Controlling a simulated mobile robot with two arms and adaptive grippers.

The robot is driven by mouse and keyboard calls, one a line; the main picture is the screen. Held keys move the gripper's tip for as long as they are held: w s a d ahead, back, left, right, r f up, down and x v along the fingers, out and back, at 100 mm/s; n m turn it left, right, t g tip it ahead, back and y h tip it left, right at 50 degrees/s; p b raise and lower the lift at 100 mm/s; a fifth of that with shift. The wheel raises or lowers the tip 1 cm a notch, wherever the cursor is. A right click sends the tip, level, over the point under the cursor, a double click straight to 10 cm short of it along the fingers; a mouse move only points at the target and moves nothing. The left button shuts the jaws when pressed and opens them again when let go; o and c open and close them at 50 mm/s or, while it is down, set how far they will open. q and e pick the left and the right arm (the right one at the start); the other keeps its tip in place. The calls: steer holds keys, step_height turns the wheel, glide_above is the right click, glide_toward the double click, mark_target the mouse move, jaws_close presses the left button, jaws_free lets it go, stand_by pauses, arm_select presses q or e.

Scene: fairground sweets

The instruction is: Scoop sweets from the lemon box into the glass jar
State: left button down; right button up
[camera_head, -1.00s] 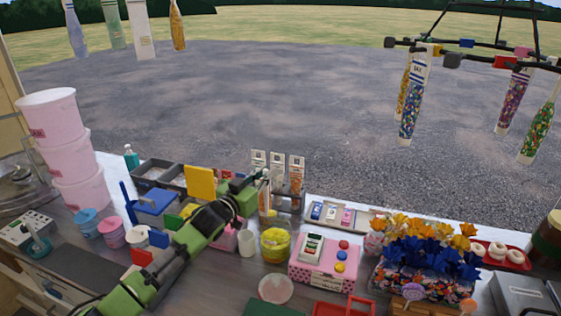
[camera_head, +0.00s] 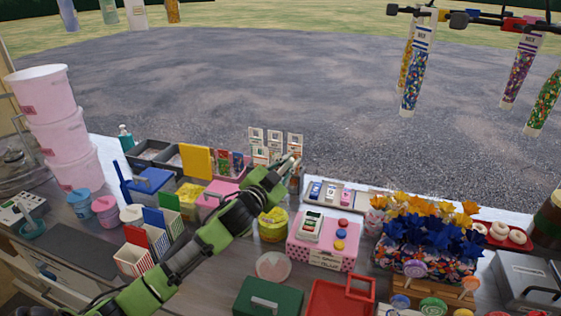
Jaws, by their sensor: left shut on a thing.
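My left gripper (camera_head: 286,168) reaches over the back of the counter, in front of the upright cards. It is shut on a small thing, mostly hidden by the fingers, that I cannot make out. A box with yellow contents (camera_head: 188,194) and an upright yellow panel (camera_head: 197,162), likely the lemon box, stands left of the gripper. A round clear jar with yellow contents (camera_head: 272,226), likely the glass jar, stands below the gripper, right beside my forearm. My right gripper is out of view.
A pink box with buttons (camera_head: 325,241) stands right of the jar. A pale disc (camera_head: 273,266) lies in front. Striped boxes (camera_head: 133,260) stand left of my arm. A green case (camera_head: 268,297) and red tray (camera_head: 340,298) are at the front. Blue and orange flowers (camera_head: 430,235) fill the right.

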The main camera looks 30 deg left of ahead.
arm_select(q)
steer(key=d+f+m+b, duration=0.5)
steer(key=d+f+m, duration=0.2)
steer(key=f, duration=0.1)
steer(key=shift+w+d+f+b, duration=0.15)
steer(key=shift+d+f+b, duration=0.15)
steer(key=shift+f+b, duration=0.1)
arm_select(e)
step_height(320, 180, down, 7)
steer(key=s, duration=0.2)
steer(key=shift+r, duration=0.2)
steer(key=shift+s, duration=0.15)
arm_select(q)
steer(key=a+r+n+p, duration=0.2)
steer(key=r, duration=0.1)
steer(key=a+r+n+p, duration=0.2)
steer(key=a+r+p, duration=0.1)
steer(key=a+r+n+p, duration=0.2)
steer(key=r+n+p, duration=0.1)
steer(key=shift+a+r, duration=0.1)
steer(key=shift+a, duration=0.2)
steer(key=shift+a+r+n+p, duration=0.15)
steer(key=shift+a+n+p, duration=0.05)
steer(key=shift+n+p, duration=0.15)
steer(key=shift+a, duration=0.1)
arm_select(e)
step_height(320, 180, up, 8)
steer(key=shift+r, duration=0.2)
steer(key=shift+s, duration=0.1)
